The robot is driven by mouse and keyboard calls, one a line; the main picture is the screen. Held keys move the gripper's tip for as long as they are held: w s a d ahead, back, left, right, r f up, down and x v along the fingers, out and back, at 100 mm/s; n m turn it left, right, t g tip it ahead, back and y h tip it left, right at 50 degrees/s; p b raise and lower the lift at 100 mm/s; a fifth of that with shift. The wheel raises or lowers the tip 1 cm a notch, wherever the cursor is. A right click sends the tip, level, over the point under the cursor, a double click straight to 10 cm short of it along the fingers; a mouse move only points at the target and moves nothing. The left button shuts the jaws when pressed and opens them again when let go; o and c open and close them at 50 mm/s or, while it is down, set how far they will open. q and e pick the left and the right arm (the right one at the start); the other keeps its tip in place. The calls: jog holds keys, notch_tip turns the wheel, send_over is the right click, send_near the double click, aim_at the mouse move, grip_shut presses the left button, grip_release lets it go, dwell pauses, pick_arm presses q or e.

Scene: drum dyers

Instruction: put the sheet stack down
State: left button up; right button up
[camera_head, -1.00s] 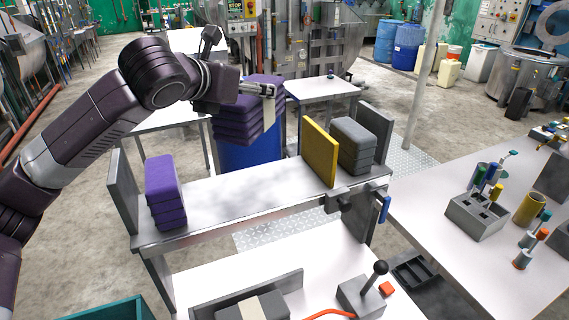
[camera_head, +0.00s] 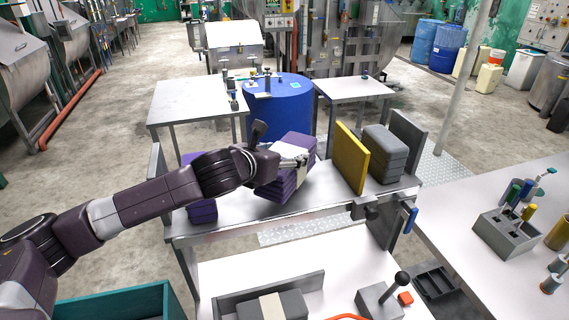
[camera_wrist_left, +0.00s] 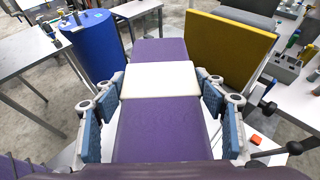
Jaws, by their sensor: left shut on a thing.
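My left gripper (camera_head: 290,160) is shut on a purple sheet stack (camera_head: 295,143) with a white band. The left wrist view shows the blue finger pads on both sides of the stack (camera_wrist_left: 160,130), by the white band (camera_wrist_left: 157,80). The stack is tilted, over the middle of the metal shelf (camera_head: 330,195), left of the yellow divider (camera_head: 350,158). I cannot tell whether its lower edge touches the shelf. Another purple stack (camera_head: 202,211) is at the shelf's left end, partly hidden by my arm. My right gripper is not in view.
A grey stack (camera_head: 384,153) stands between the yellow divider and the grey end plate (camera_head: 408,140). A blue drum (camera_head: 278,108) stands behind the shelf. A lever box (camera_head: 380,302) and a tool holder (camera_head: 505,236) are at the front and right.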

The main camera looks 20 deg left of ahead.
pick_arm(q)
notch_tip(320, 180, down, 3)
jog(key=shift+d+r+p, duration=0.1)
jog(key=shift+p, duration=0.2)
jog(key=shift+f, duration=0.35)
jog(key=o, duration=1.7)
jog(key=shift+f, duration=0.2)
jog(key=shift+o, duration=0.2)
jog(key=shift+s, duration=0.1)
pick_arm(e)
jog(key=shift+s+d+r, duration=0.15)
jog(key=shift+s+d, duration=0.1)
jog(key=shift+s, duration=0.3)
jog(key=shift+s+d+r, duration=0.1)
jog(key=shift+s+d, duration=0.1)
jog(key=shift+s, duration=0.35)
pick_arm(q)
jog(key=shift+r, duration=0.1)
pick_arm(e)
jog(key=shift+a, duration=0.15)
pick_arm(q)
jog(key=shift+s+a+r, duration=0.2)
jog(key=shift+s, duration=0.25)
jog(key=b+v, duration=0.3)
jog(key=v, duration=0.8)
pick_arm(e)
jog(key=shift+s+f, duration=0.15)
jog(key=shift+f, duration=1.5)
